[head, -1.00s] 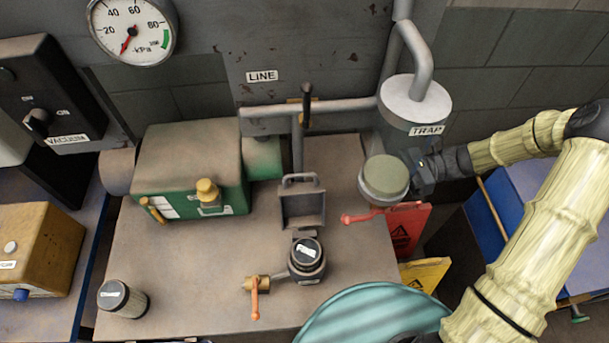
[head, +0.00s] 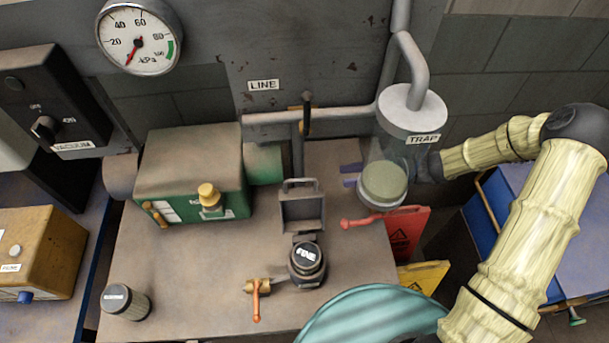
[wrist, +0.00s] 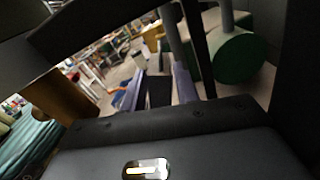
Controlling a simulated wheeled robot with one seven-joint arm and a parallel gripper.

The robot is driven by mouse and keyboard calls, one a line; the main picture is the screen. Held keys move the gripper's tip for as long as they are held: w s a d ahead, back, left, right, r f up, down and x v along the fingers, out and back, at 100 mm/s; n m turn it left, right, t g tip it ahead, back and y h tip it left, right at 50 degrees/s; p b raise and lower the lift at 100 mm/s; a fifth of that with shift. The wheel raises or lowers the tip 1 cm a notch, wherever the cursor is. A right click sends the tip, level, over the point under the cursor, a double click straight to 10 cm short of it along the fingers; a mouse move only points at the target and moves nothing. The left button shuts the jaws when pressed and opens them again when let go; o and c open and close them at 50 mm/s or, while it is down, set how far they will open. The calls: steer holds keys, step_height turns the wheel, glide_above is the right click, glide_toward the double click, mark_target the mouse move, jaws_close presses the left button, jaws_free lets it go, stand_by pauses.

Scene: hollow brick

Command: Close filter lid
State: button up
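The filter lid (head: 302,207) is a grey square frame with a handle on top. It stands raised behind the round filter housing (head: 307,277) in the head view. The trap hides much of the hand.
The trap (head: 408,118) stands upright between my arm and the lid. A red-handled valve (head: 362,221) and a red tag (head: 406,232) are below it. A vertical pipe with a black lever (head: 306,115) rises behind the lid. A green pump (head: 192,180) stands left.

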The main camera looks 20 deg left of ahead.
mark_target(305, 179)
steer(key=p+x, duration=0.2)
steer(key=x, duration=0.9)
steer(key=shift+a, duration=0.15)
jaws_close()
